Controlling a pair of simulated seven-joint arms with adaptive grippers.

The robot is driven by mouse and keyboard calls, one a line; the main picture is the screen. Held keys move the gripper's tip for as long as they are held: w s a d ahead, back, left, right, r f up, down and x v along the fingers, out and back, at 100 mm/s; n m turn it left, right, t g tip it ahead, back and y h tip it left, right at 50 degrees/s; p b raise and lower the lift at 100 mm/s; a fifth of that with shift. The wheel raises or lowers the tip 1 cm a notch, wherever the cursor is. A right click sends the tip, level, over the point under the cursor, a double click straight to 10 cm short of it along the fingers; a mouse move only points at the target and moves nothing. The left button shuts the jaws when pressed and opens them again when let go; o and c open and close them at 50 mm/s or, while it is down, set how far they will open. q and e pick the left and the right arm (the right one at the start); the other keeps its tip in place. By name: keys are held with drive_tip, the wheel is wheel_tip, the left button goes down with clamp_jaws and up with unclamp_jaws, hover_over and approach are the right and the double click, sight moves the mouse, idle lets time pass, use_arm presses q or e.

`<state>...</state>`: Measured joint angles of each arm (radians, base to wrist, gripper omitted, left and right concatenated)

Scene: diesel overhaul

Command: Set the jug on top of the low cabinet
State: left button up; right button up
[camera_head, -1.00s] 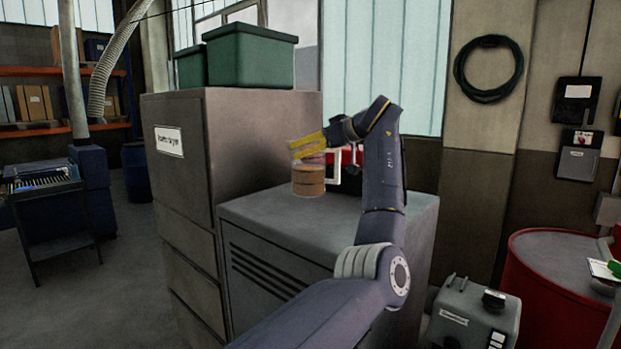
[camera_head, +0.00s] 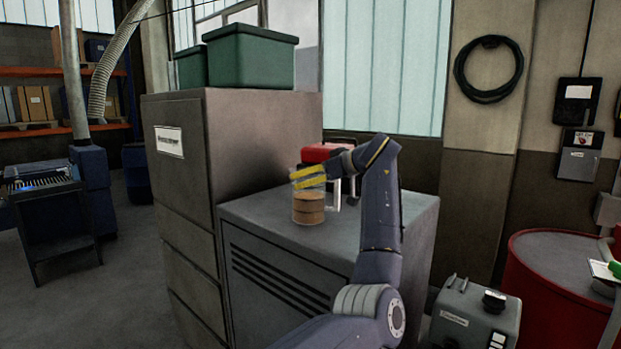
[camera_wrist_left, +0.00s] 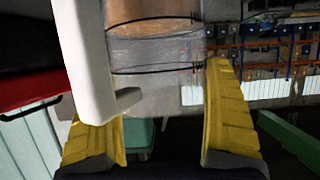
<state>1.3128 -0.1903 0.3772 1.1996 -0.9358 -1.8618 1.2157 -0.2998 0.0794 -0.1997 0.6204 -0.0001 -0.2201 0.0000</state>
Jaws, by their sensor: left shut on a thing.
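The jug (camera_head: 308,209) is clear, with brown contents in its lower part and a white handle. It is upright over the top of the low grey cabinet (camera_head: 262,208). I cannot tell whether its base touches the top. My left gripper (camera_head: 309,178), with yellow fingers, is shut on the jug's upper part. In the left wrist view the clear wall of the jug (camera_wrist_left: 155,62) lies between the two fingers (camera_wrist_left: 155,98), with the white handle (camera_wrist_left: 88,60) in front at the left. My right gripper is not in view.
A red case (camera_head: 318,153) stands behind the jug on the low cabinet. A tall grey cabinet (camera_head: 255,140) with green bins (camera_head: 252,58) on it rises at the left. The cabinet top near its left front edge is clear.

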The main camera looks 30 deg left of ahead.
use_arm(q)
drive_tip(key=o, duration=1.4)
drive_tip(key=shift+c, duration=0.2)
drive_tip(key=v, duration=1.2)
drive_tip(key=shift+d, duration=0.1)
